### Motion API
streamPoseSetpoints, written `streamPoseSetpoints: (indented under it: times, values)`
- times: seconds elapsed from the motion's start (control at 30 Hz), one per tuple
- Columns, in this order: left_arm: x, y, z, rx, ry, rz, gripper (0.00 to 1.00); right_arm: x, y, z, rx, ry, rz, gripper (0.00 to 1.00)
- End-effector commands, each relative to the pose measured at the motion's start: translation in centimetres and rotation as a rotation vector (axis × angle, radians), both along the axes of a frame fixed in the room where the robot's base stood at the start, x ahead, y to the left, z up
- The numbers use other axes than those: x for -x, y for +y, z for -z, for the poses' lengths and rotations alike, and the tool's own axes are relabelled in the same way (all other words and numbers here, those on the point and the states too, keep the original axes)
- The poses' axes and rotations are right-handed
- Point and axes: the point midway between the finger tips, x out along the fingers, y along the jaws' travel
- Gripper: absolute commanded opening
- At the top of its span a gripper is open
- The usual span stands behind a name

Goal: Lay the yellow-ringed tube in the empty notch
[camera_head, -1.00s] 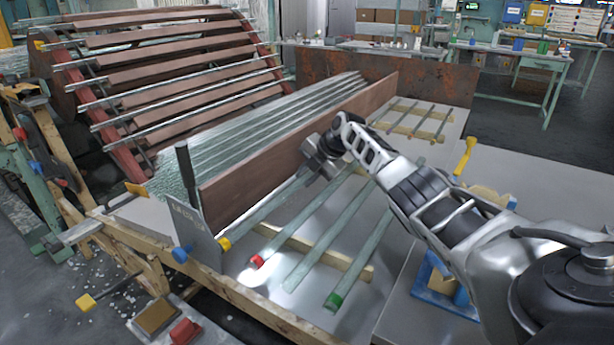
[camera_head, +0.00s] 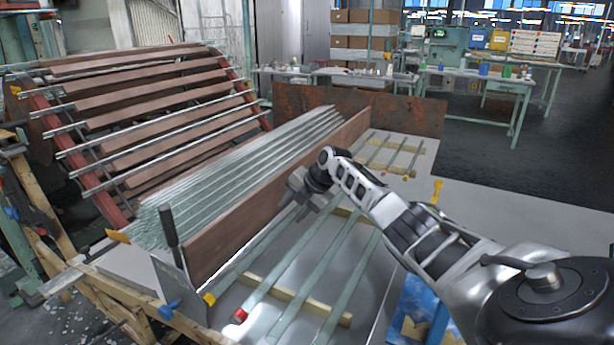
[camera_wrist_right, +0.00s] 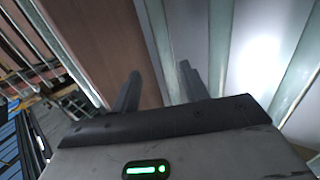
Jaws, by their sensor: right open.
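The yellow-ringed tube (camera_head: 246,261) is a pale greenish glass tube lying along the brown board, with its yellow ring (camera_head: 209,299) at the near end. My right gripper (camera_head: 293,211) is open over this tube, close to the board. In the right wrist view, the fingers (camera_wrist_right: 160,86) are apart and the tube (camera_wrist_right: 154,42) runs between them. I cannot tell whether they touch it. A wooden notched rail (camera_head: 285,292) crosses under the tubes. I cannot make out which notch is empty. My left gripper is not in view.
A red-ringed tube (camera_head: 262,287) and other pale tubes lie to the right. The upright brown board (camera_head: 225,235) separates them from a bundle of glass tubing (camera_head: 225,175). A slatted rack (camera_head: 150,110) stands at the left. A blue stopper (camera_head: 168,308) lies at the near edge.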

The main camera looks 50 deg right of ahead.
Motion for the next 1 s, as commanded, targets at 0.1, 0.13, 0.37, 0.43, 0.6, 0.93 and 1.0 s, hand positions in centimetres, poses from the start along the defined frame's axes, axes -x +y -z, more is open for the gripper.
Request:
streamPoseSetpoints:
  times: [0.1,0.13,0.37,0.43,0.6,0.93,1.0]
  values:
    - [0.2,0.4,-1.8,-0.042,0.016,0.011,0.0,1.3,-0.4,-2.8,0.002,0.003,0.001,0.45]
    - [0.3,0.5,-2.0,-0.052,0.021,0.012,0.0,1.6,-0.5,-3.2,0.002,0.002,0.0,0.45]
    - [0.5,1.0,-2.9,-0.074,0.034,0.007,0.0,3.4,-1.0,-5.5,0.001,0.002,0.001,0.45]
    - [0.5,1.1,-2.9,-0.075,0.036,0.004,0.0,3.7,-1.1,-5.8,0.0,0.001,0.001,0.45]
    - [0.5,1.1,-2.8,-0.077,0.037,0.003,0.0,4.0,-1.2,-6.0,-0.002,0.001,0.001,0.45]
    - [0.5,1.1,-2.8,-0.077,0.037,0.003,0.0,3.9,-1.2,-5.9,-0.001,0.0,0.001,0.45]
    - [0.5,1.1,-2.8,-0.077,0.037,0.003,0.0,3.9,-1.2,-5.9,-0.001,-0.001,0.001,0.45]
